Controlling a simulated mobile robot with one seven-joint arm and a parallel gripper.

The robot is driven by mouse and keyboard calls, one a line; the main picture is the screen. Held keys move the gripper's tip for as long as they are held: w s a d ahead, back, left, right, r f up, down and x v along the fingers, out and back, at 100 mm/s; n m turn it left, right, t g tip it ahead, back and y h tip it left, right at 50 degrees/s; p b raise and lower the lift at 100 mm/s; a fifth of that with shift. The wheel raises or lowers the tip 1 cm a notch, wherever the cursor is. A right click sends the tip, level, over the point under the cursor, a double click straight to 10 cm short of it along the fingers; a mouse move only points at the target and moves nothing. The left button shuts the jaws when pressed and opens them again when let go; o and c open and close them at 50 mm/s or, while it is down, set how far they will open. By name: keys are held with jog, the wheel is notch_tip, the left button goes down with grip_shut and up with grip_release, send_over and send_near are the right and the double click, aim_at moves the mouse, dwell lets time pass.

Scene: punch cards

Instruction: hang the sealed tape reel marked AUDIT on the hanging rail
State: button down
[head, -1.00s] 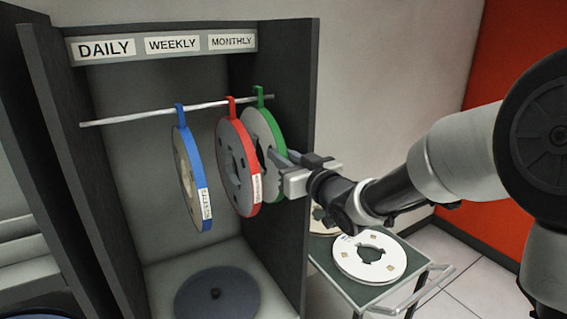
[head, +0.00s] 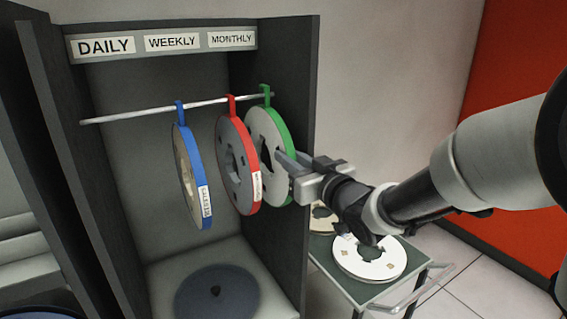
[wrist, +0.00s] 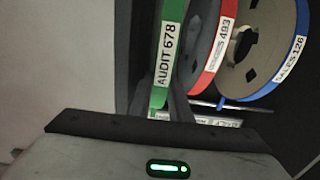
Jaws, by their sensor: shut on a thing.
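The AUDIT reel is a grey disc with a green band (head: 284,129) and a green hook. In the wrist view its label reads AUDIT 678 (wrist: 167,54). My gripper (head: 284,160) is shut on the reel's right side. The reel is upright in the cabinet, right of the red reel. Its hook (head: 266,95) is at the right end of the hanging rail (head: 140,114); I cannot tell whether it bears on the rail. The fingertips are partly hidden by the reel.
A red-banded reel (head: 237,170) and a blue-banded SALES reel (head: 192,178) hang on the rail at the left. The cabinet's right wall (head: 306,100) is close to my gripper. A cart (head: 347,284) with white reels stands at the right.

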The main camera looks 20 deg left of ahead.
jog(key=b+v, duration=0.4)
jog(key=v, duration=1.4)
dwell(1.1)
jog(key=shift+s+r, duration=0.1)
jog(key=shift+r, duration=0.05)
